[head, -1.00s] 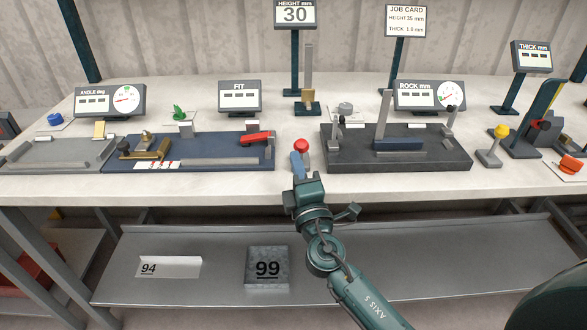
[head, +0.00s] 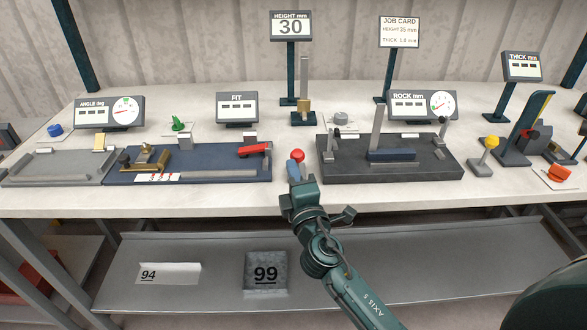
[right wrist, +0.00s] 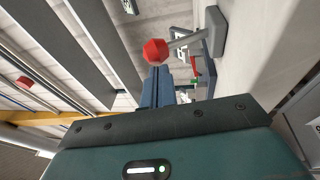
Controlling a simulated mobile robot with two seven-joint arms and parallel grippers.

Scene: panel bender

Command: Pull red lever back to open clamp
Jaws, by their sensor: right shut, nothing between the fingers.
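A lever with a red ball knob (head: 297,156) stands near the front edge of the bench, between the blue fixture and the black fixture. In the right wrist view the red knob (right wrist: 157,52) sits on a grey rod that runs to a grey base (right wrist: 215,34). My right gripper (head: 293,170) is shut and empty, its blue fingers right at the knob on its near side. The fingertips (right wrist: 161,75) also show just below the knob in the right wrist view; I cannot tell whether they touch it. A red handle (head: 254,149) lies on the blue fixture. My left gripper is out of view.
The blue fixture (head: 220,175) is left of the lever and the black fixture (head: 440,172) right of it. A yellow-knobbed lever (head: 491,142) stands farther right. Below is a grey shelf (head: 400,265) with blocks marked 94 and 99.

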